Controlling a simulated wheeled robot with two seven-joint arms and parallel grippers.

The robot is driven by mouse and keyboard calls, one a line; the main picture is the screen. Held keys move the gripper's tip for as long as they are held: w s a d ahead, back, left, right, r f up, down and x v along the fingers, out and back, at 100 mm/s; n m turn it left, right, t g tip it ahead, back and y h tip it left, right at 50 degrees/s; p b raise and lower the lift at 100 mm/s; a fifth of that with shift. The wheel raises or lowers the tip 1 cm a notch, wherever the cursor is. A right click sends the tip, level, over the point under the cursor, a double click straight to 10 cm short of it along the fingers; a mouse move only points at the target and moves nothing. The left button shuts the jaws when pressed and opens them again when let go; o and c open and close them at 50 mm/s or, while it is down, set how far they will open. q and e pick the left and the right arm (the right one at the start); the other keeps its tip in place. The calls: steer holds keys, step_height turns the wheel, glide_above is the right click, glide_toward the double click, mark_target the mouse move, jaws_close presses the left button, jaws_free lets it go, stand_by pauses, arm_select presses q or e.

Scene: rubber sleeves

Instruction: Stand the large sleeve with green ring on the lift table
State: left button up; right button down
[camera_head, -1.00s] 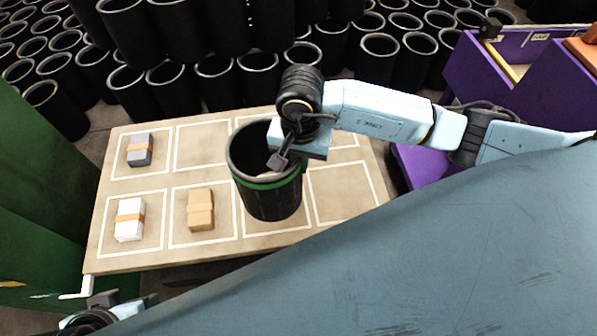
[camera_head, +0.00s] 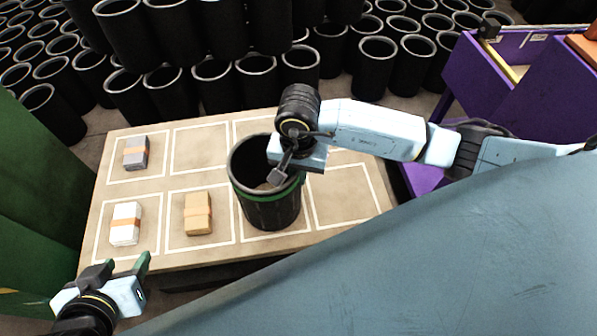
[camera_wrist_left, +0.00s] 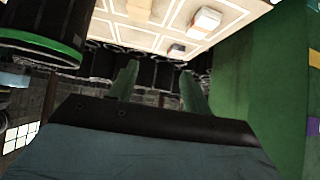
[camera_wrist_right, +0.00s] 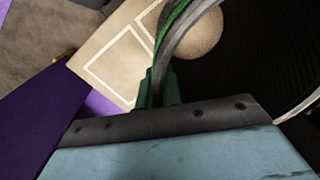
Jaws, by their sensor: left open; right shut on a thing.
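The large black sleeve with the green ring (camera_head: 268,209) is upright over the front row of the lift table (camera_head: 160,258), in its third marked square from the left. I cannot tell whether its base touches the table. My right gripper (camera_head: 280,172) is shut on the sleeve's rim, on its right side. The right wrist view shows the fingers (camera_wrist_right: 160,92) on the wall beside the green band. My left gripper (camera_head: 122,268) is open and empty off the table's front left corner. In the left wrist view the sleeve (camera_wrist_left: 40,40) shows at upper left.
A grey block (camera_head: 136,153), a white block (camera_head: 125,224) and a tan block (camera_head: 198,213) lie in squares on the left. Stacked black sleeves (camera_head: 215,83) stand behind. A purple bin (camera_head: 490,75) is at right, a green panel (camera_head: 40,190) at left. The front right square is free.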

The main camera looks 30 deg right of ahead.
steer(key=shift+w, duration=0.1)
steer(key=c, duration=1.6)
jaws_free()
steer(key=shift+f, duration=0.1)
steer(key=shift+o, duration=0.2)
